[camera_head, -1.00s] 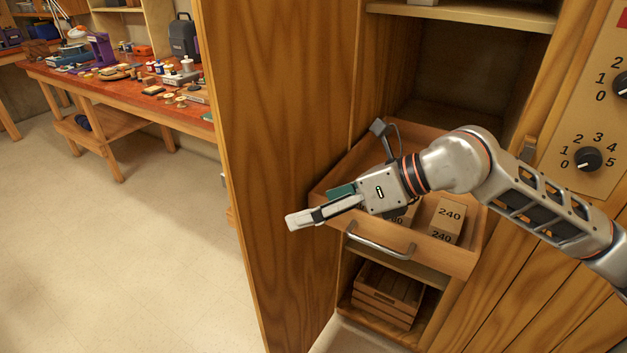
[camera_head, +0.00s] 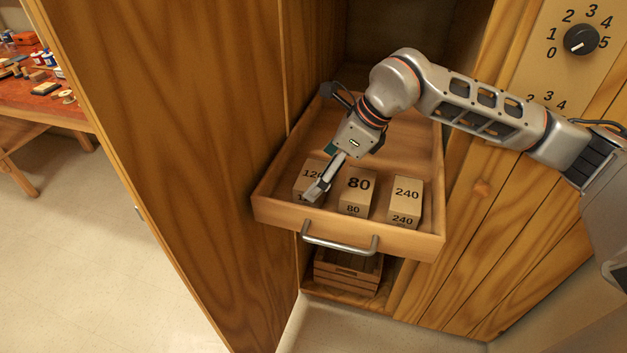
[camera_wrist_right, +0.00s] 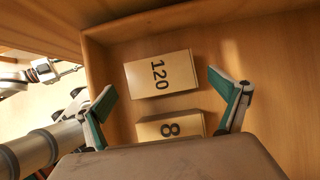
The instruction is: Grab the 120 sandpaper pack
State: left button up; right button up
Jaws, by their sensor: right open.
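The 120 sandpaper pack (camera_head: 309,174) is a tan block at the left end of the open drawer (camera_head: 350,229). In the right wrist view the 120 pack (camera_wrist_right: 161,74) lies ahead, between the lines of the two fingers. My right gripper (camera_head: 318,190) is above the drawer's left part, its fingers partly covering the 120 pack in the head view. In the wrist view the right gripper (camera_wrist_right: 168,96) is open with nothing between its fingers. My left gripper is not identifiable in the head view.
The 80 pack (camera_head: 357,186) stands just right of the 120 pack, and the 240 pack (camera_head: 406,196) farther right. The drawer has low walls and a metal front handle (camera_head: 340,246). A wooden crate (camera_head: 347,272) sits below. A tall wood panel (camera_head: 190,150) stands at left.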

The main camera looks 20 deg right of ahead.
aim_at(316, 175)
jog(key=x, duration=0.3)
jog(key=shift+w+a+f, duration=0.1)
jog(key=shift+w+f, duration=0.1)
jog(key=c, duration=1.3)
jog(key=shift+r, duration=0.1)
